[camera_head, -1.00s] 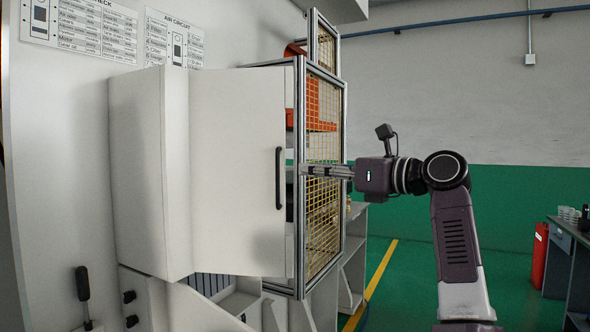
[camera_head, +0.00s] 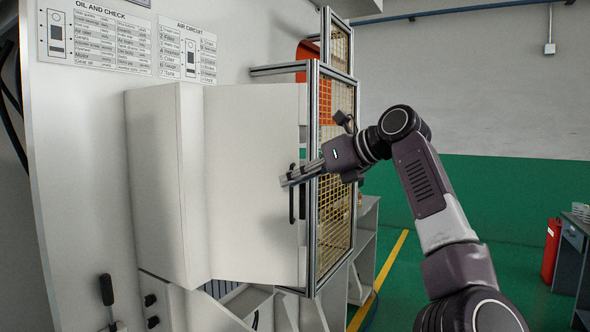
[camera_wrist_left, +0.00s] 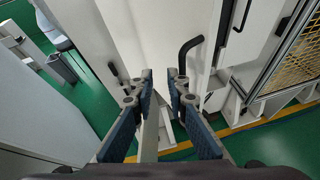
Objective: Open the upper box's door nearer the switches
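The upper box (camera_head: 155,190) is white and mounted on the white wall. A flat white door (camera_head: 250,150) on it carries a vertical black handle (camera_head: 291,205) near its right edge. I cannot tell whether the door is ajar. A bent black handle (camera_wrist_left: 190,52) shows just beyond the right fingertip.
Black switches (camera_head: 151,300) and a black lever (camera_head: 106,290) are below the box at the left. A yellow mesh guard in a metal frame (camera_head: 314,190) stands right beside the door. A red extinguisher (camera_head: 551,250) is at the far right. Green floor is open behind my arm.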

